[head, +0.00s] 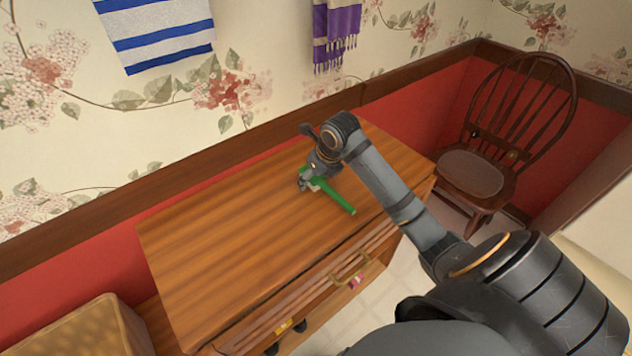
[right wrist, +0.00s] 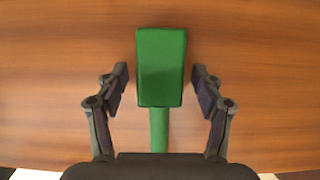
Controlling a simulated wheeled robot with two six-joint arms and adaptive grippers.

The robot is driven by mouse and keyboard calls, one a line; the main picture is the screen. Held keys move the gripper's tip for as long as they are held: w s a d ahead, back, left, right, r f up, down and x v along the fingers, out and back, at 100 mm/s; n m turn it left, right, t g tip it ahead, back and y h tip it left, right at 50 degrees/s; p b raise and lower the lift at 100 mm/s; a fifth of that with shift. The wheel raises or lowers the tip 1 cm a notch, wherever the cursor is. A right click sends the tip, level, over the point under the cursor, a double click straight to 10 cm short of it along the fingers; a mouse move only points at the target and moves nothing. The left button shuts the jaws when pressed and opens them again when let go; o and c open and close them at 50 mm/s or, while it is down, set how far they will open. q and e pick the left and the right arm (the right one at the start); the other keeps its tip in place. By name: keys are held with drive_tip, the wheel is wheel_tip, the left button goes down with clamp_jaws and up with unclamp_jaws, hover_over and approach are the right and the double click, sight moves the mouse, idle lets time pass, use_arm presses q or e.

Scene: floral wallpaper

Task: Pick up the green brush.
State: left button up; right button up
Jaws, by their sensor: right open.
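The green brush (head: 335,198) lies on top of the wooden cabinet (head: 220,240), and its handle points toward the cabinet's front edge. In the right wrist view the brush's wide green head (right wrist: 160,68) is in the middle, with the narrower handle running down below it. My right gripper (head: 306,183) is at the head end of the brush. In the right wrist view its two fingers (right wrist: 160,88) are open, one on each side of the brush head, with a gap on both sides. The gripper hides part of the brush head in the head view. My left gripper is not in view.
The cabinet top is otherwise clear. A drawer with a metal handle (head: 350,270) is on its front, above a shelf with small items. A dark wooden chair (head: 475,172) stands at the right. A tan box (head: 95,335) is at the lower left. Towels hang on the wall.

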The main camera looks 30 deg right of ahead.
drive_tip(key=c, duration=1.4)
drive_tip(key=shift+r, duration=0.1)
drive_tip(key=shift+r, duration=0.25)
wheel_tip(320, 180, up, 3)
drive_tip(key=shift+w+f, duration=0.1)
drive_tip(key=shift+f, duration=0.1)
drive_tip(key=s+a+r+p, duration=0.6)
drive_tip(key=s, duration=0.1)
drive_tip(key=s+a+r+p, duration=0.2)
drive_tip(key=s+r+p, duration=0.1)
drive_tip(key=s+r, duration=0.1)
drive_tip(key=shift+s+a+p, duration=0.1)
drive_tip(key=shift+a+p, duration=0.25)
drive_tip(key=shift+a, duration=0.05)
